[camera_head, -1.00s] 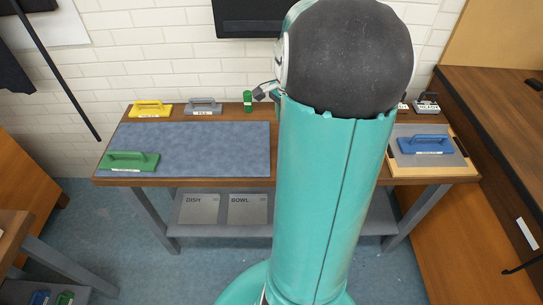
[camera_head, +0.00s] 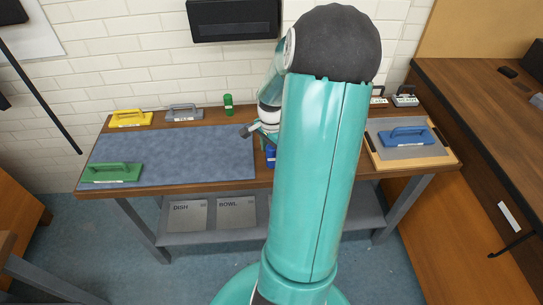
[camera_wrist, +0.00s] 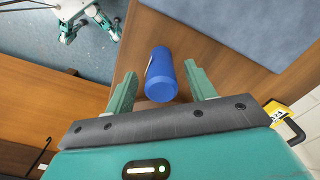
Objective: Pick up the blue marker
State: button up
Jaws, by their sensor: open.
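The blue marker (camera_wrist: 161,75) is a short blue cylinder on the brown table top, with one flat end facing the wrist camera. In the head view only part of it (camera_head: 270,156) shows beside my arm, near the table's front edge. My gripper (camera_wrist: 159,77) is open, with one green finger on each side of the marker. Gaps show between the fingers and the marker in the wrist view. In the head view my arm hides most of the gripper.
A blue-grey mat (camera_head: 170,155) lies left of the marker. A green block with handle (camera_head: 112,172), yellow (camera_head: 131,118) and grey (camera_head: 184,113) ones, and a green cylinder (camera_head: 228,105) stand around it. A framed tray (camera_head: 440,153) with a blue handled block (camera_head: 405,136) is at right.

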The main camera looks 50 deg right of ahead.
jog(key=shift+f, duration=0.8)
jog(key=shift+w+a, duration=0.1)
jog(key=c, duration=1.1)
jog(key=shift+o, duration=0.2)
jog(key=shift+r, duration=0.1)
